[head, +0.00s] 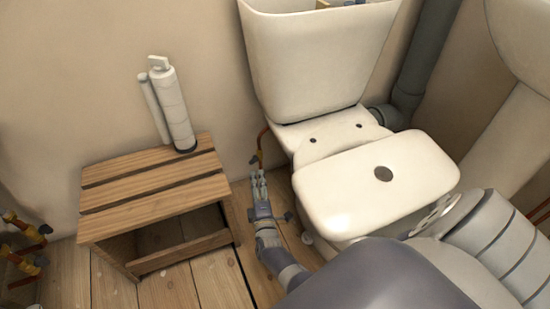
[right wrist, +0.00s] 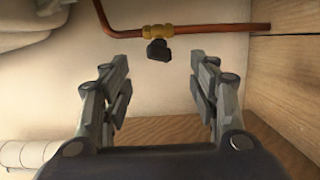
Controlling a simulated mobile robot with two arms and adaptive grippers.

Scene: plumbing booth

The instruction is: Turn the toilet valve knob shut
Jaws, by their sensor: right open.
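The toilet valve knob (right wrist: 160,50) is small and black, on a brass valve body (right wrist: 159,32) set in a copper pipe by the wall. In the right wrist view it sits beyond my fingertips, about midway between them, touching neither. My right gripper (right wrist: 160,72) is open and empty, its two fingers apart on either side of the knob's line. In the head view my right gripper (head: 259,174) is low between the stool and the toilet, just short of the copper pipe (head: 262,142); the knob is hard to make out there. My left gripper is not in view.
The white toilet (head: 310,55) with its lid (head: 420,170) stands close to the right of my gripper. A wooden stool (head: 160,185) with a white cylindrical pump-like thing (head: 172,105) on it stands to the left. Copper pipes with brass fittings (head: 28,230) are at the far left.

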